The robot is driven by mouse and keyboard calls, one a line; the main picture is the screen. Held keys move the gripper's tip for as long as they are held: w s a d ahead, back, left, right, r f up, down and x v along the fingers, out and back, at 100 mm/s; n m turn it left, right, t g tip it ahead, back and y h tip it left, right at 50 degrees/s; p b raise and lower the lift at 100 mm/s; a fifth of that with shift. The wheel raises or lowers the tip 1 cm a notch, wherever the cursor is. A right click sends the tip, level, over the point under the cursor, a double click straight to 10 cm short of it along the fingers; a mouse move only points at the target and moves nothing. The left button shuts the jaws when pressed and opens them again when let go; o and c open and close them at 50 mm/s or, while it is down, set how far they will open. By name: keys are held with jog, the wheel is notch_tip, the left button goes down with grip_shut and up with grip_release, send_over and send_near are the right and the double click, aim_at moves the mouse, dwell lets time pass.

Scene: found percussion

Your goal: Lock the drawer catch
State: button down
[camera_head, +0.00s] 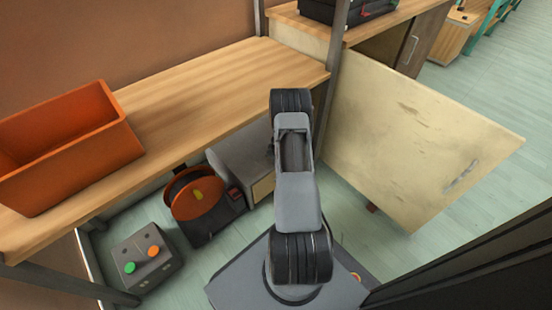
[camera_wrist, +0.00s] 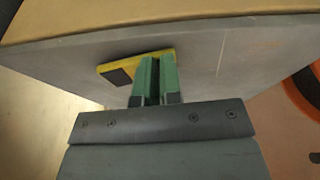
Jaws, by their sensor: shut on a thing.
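In the wrist view my gripper (camera_wrist: 157,65) has its two green fingers close together at a yellow catch plate (camera_wrist: 112,69) with a black square on it. The plate lies against a flat grey panel (camera_wrist: 240,55). The fingers are shut on part of the catch, and the gripped part is mostly hidden between them. In the head view a grey cabinet (camera_head: 238,150) with a pale wooden drawer front (camera_head: 264,187) stands under the bench, partly behind my arm. My gripper and the catch are hidden there.
An orange bin (camera_head: 70,140) sits on the wooden bench (camera_head: 220,85). Below are an orange reel (camera_head: 195,196) and a grey button box (camera_head: 146,258). A pale door panel (camera_head: 410,140) stands open at the right. Green plank floor (camera_head: 490,100) is clear at upper right.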

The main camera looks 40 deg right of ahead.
jog(key=a+p+v, duration=0.2)
jog(key=v, duration=0.7)
jog(key=shift+s+r, duration=0.2)
jog(key=shift+r, duration=0.05)
dwell(0.4)
